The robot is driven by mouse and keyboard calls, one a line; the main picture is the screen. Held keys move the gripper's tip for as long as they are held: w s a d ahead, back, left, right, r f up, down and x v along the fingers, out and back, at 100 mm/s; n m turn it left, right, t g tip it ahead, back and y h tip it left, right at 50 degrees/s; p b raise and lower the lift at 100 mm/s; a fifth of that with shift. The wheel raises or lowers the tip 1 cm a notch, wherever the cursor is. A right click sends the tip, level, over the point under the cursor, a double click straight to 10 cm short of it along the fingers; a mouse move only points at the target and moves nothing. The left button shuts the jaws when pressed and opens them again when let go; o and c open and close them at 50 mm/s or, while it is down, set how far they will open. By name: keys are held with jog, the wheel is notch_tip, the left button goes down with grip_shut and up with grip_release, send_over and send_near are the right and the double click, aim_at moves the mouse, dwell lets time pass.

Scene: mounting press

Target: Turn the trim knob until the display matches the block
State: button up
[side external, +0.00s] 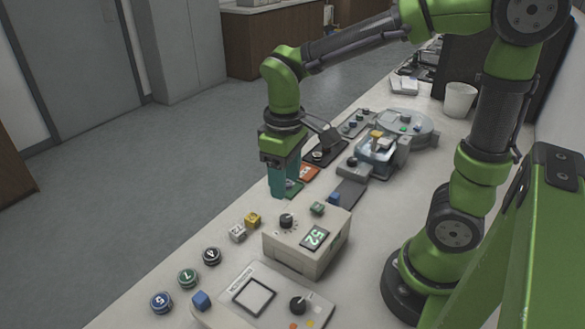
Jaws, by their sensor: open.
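A beige box (290,255) stands on the bench in the lower middle. It has a black knob (287,220) with marks around it, a small green button (317,209) and a lit display (314,237) whose digits look like 52. A white block (237,232) and a yellow block (253,220) lie left of the box; I cannot read their markings. My gripper (283,188) points down beyond the box, apart from the knob. Its teal fingers are open with nothing seen between them, though the gap is hard to see from this side.
A panel (265,298) with a framed square and another black knob (298,305) lies in front. Coloured pads, a grey-blue machine (376,153) and a white cup (460,100) stand farther back.

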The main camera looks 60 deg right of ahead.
notch_tip(320, 180, up, 8)
jog(key=shift+f, duration=0.25)
jog(key=s+d+m+t+y, duration=0.2)
jog(key=s+m+t, duration=0.3)
jog(key=t, duration=0.2)
jog(key=shift+s+f+m, duration=0.3)
jog(key=shift+s, duration=0.1)
